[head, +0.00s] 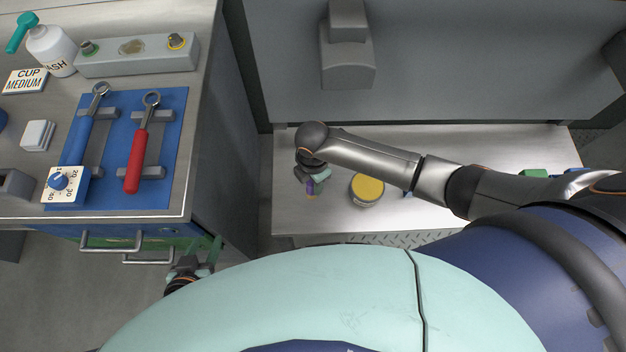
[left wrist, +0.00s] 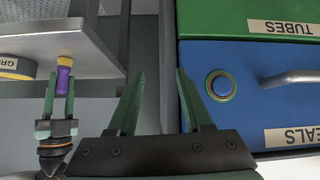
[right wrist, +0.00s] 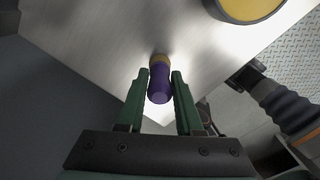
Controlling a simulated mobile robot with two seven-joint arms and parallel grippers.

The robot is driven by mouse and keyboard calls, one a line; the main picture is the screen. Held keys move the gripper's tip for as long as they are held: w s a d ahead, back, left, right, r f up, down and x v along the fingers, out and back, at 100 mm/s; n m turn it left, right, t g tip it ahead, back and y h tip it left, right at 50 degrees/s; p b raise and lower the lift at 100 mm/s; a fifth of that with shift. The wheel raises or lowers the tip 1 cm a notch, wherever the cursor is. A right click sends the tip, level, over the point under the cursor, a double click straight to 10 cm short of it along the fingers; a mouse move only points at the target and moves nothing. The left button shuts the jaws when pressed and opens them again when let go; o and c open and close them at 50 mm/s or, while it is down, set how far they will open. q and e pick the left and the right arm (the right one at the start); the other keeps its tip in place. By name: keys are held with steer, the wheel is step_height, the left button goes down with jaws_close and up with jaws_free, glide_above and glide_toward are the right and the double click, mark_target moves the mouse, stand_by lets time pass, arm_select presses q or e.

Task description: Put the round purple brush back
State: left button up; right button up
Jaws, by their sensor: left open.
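The purple brush (head: 310,187) has yellow bristles and points bristles-down over the low metal bench (head: 320,222). My right gripper (head: 312,172) is above it, with its fingers on both sides of the handle and shut on it. In the right wrist view the brush (right wrist: 159,82) sits between the green fingertips. It also shows in the left wrist view (left wrist: 64,80), bristle end at the bench top. I cannot tell whether the bristles touch the bench. My left gripper (left wrist: 158,75) is open and empty, beside the drawers of the left cabinet.
A yellow-topped round tin (head: 367,189) stands on the bench right of the brush. A grey column (head: 347,50) is behind. The left worktop holds a blue mat (head: 110,190) with two wrenches. The left cabinet has a blue drawer (left wrist: 250,115) and a green drawer (left wrist: 240,18).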

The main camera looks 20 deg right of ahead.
steer(key=o, duration=0.4)
steer(key=shift+f, duration=0.1)
